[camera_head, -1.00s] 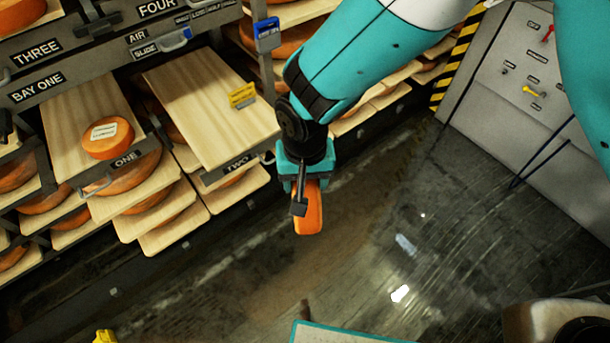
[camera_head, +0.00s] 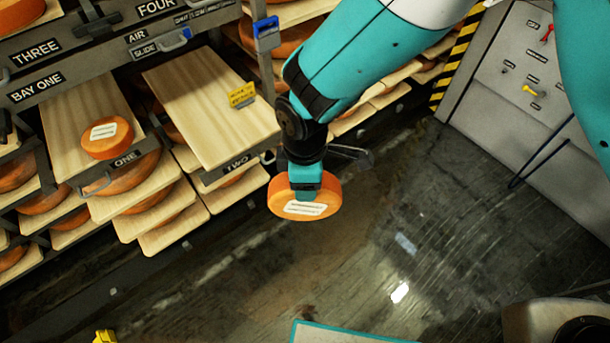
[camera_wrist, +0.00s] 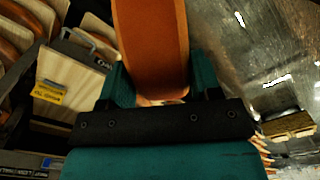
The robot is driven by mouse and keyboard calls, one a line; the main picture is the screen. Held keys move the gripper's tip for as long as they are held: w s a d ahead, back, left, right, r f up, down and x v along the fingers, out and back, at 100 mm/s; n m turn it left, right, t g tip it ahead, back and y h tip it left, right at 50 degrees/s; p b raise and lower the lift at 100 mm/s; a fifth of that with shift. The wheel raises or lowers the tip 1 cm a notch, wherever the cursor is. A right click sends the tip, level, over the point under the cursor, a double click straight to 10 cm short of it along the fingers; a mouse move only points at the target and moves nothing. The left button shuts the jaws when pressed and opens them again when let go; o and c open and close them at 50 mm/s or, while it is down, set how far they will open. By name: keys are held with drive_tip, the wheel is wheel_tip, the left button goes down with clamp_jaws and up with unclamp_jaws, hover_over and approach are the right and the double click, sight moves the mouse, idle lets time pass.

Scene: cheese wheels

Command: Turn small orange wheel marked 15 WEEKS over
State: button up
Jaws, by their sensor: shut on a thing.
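A small orange cheese wheel (camera_head: 312,193) is held in my gripper (camera_head: 305,182), off the shelves and over open floor. A pale label shows on its face toward the head camera, but its writing is too small to read. In the wrist view the wheel (camera_wrist: 152,40) stands edge-on between the two teal fingers of my gripper (camera_wrist: 158,85). Another small orange wheel (camera_head: 107,143) with a pale label lies flat on the board marked ONE (camera_head: 75,108). I cannot tell from the labels which wheel is 15 WEEKS.
The board marked TWO (camera_head: 205,110) is pulled out and mostly bare, with a yellow tag (camera_head: 242,94) by its right edge. Racks with larger wheels fill the left. A grey cabinet (camera_head: 510,95) stands right. The floor (camera_head: 330,265) below is clear.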

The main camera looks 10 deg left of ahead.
sight(317, 202)
drive_tip(key=n, duration=0.4)
drive_tip(key=shift+r, duration=0.1)
drive_tip(key=n, duration=0.4)
drive_tip(key=t+y+b, duration=0.1)
drive_tip(key=b, duration=0.2)
drive_tip(key=s+d+t+y+b, duration=0.1)
drive_tip(key=y+b, duration=0.1)
drive_tip(key=b, duration=0.1)
drive_tip(key=d+f+t+y+b, duration=0.1)
drive_tip(key=b, duration=0.2)
drive_tip(key=shift+s+d+f, duration=0.1)
drive_tip(key=shift+s+d, duration=0.15)
drive_tip(key=shift+s, duration=0.15)
drive_tip(key=shift+t+y+b, duration=0.3)
drive_tip(key=shift+y+b, duration=0.1)
drive_tip(key=shift+b, duration=0.15)
drive_tip(key=t+y+b, duration=0.1)
drive_tip(key=b, duration=0.2)
drive_tip(key=d+f+y+b, duration=0.1)
drive_tip(key=b, duration=0.3)
drive_tip(key=s+t+y+b, duration=0.1)
drive_tip(key=b, duration=0.3)
drive_tip(key=shift+s+d+f+t+y, duration=0.1)
drive_tip(key=shift+d+f+t+y, duration=0.2)
drive_tip(key=shift+f, duration=0.1)
drive_tip(key=b, duration=0.8)
drive_tip(key=shift+s+d+f+t+y, duration=0.15)
drive_tip(key=shift+d+f+t+y, duration=0.05)
drive_tip(key=shift+t+y, duration=0.2)
